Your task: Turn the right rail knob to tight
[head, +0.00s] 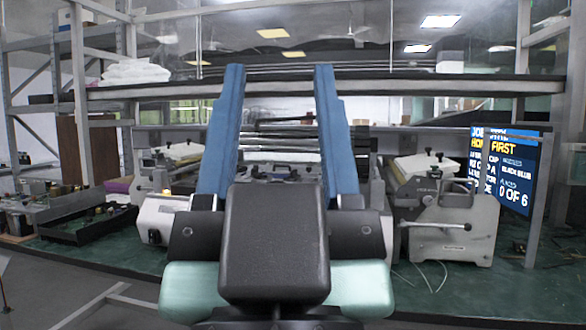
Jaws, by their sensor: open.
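My gripper (278,70) is in the middle of the head view, its two long blue fingers apart and nothing visible between their tips. A machine (272,170) stands behind the gripper, and the fingers and black gripper body hide much of it. Small dark knobs show along its top, partly covered. A grey machine (452,215) on the right has several small dark knobs (440,155) on its top. I cannot tell which knob is the right rail knob, nor whether it is tight or loose. No contact between the gripper and any knob is visible.
A similar machine (172,165) stands at the left. A black tray (85,222) with small items lies on the green bench (420,275) at far left. A long shelf (440,84) crosses above. A lit screen (507,165) with job text stands at right.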

